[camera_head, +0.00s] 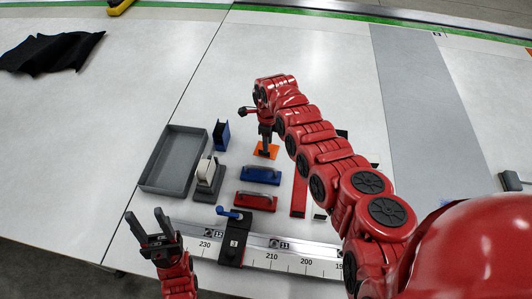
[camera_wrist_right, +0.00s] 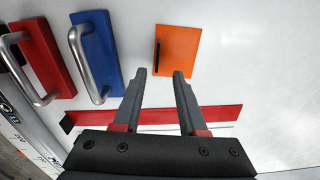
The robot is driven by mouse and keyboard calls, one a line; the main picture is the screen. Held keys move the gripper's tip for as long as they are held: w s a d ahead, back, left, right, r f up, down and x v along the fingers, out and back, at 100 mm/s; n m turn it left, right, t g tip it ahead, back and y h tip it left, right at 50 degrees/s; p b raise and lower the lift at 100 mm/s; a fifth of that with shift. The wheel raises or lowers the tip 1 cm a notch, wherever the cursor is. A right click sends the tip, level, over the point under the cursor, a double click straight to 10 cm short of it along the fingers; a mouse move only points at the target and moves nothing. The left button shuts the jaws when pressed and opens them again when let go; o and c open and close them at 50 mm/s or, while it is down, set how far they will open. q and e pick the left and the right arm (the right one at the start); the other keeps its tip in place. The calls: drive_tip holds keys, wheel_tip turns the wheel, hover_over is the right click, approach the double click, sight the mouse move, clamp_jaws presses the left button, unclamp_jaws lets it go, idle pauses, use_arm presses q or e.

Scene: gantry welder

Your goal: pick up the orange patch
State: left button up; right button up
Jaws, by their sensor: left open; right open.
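The orange patch (camera_head: 272,150) lies flat on the white table, partly hidden by my right gripper in the head view. In the right wrist view the orange patch (camera_wrist_right: 178,50) shows whole, with a thin dark bar near its left edge. My right gripper (camera_wrist_right: 160,75) is open and empty, its fingertips just short of the patch's near edge. In the head view my right gripper (camera_head: 265,152) hangs over the patch. My left gripper (camera_head: 147,218) is open and empty at the lower left, apart from the patch.
A blue handled block (camera_head: 261,175) and a red handled block (camera_head: 255,202) stand near the patch. A grey tray (camera_head: 151,185), a blue holder (camera_head: 221,137) and a tape dispenser (camera_head: 207,180) are to the left. A scaled rail (camera_head: 290,258) runs along the front.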

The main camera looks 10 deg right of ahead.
sight(273, 149)
drive_tip(key=f+b, duration=0.2)
drive_tip(key=f, duration=0.1)
drive_tip(key=f+b, duration=0.2)
drive_tip(key=shift+a, duration=0.35)
drive_tip(key=shift+s+r, duration=0.1)
clamp_jaws()
